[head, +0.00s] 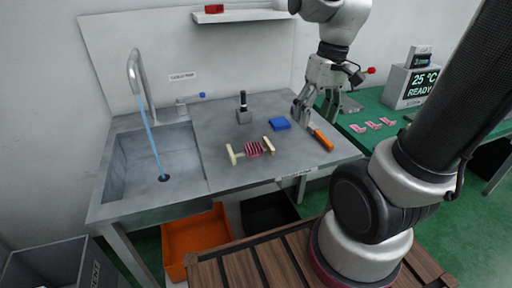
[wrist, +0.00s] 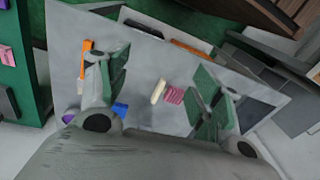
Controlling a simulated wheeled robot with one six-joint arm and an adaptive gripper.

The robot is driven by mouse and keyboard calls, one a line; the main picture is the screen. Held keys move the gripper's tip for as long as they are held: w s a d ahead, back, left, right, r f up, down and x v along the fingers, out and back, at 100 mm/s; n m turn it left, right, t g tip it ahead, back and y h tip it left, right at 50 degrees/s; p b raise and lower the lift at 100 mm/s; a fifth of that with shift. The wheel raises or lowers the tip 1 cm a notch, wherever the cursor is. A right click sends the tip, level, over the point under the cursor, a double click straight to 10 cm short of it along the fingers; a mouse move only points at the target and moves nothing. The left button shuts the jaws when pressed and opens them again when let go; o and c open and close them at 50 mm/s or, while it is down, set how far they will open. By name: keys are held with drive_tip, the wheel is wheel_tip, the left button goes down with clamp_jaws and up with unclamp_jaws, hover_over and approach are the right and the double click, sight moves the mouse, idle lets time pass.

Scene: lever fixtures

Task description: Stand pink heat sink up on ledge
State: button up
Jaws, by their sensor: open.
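The pink heat sink (head: 253,149), a small finned block, lies on the steel counter between two cream end pieces (head: 268,146). I cannot tell whether they are joined to it. In the wrist view the pink fins (wrist: 173,95) and one cream piece (wrist: 158,91) show between my fingers, well beyond them; the right finger hides the rest. My gripper (head: 316,108) is open and empty above the counter's right part, up and to the right of the heat sink. A pale wall shelf (head: 245,16), possibly the ledge, is at the top of the head view.
A blue block (head: 280,124), an orange-handled tool (head: 322,139) and a dark-handled lever fixture (head: 242,108) are on the counter. A sink (head: 150,165) with running water is at left. A red block (head: 214,9) sits on the shelf. Small pink pieces (head: 373,125) lie on the green table.

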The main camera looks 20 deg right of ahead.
drive_tip(key=w+a+f+n+g+y, duration=0.1)
drive_tip(key=w+a+f+n+y, duration=0.1)
drive_tip(key=w+a+f+n, duration=0.5)
drive_tip(key=n+t+y, duration=0.1)
drive_tip(key=n, duration=0.8)
approach(254, 145)
drive_tip(key=f, duration=0.2)
drive_tip(key=x, duration=0.7)
drive_tip(key=shift+a, duration=0.45)
drive_tip(key=c, duration=1.2)
drive_tip(key=shift+r, duration=0.1)
